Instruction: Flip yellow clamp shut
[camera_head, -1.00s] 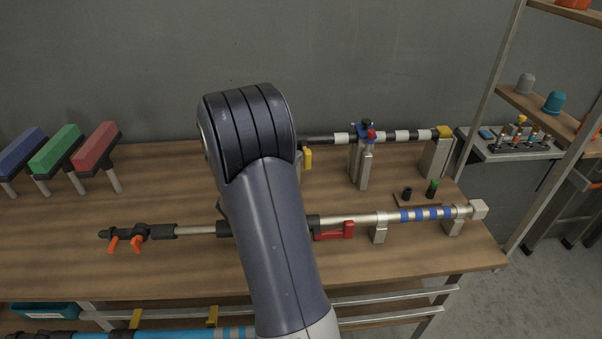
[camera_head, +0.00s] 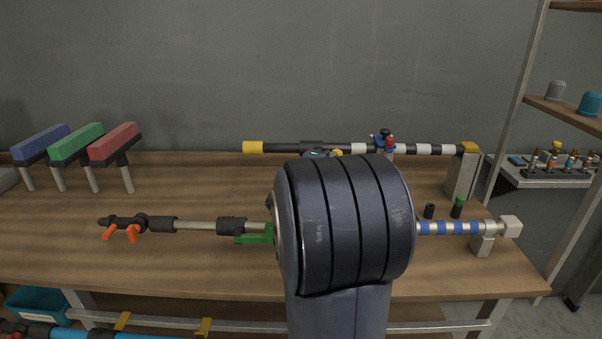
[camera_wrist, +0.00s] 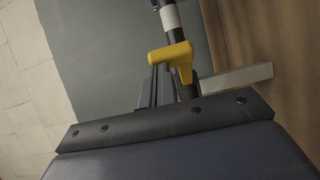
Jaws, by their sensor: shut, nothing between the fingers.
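The yellow clamp (camera_wrist: 172,56) shows in the wrist view as a T-shaped lever on a dark pole, just beyond my gripper's fingers (camera_wrist: 154,82). The fingers are together and empty, seen as dark narrow plates beside the lever. I cannot tell whether they touch it. In the head view only a small yellow part of the clamp (camera_head: 337,153) shows above my arm, on the rear pole (camera_head: 290,147). My arm hides the rest of it and my gripper there.
The front pole carries a green lever (camera_head: 256,237) and orange levers (camera_head: 122,232). Blue, green and red blocks on stands (camera_head: 80,145) are at the left. A blue-and-red fitting (camera_head: 384,142) sits on the rear pole. Small black and green pegs (camera_head: 456,207) stand at the right.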

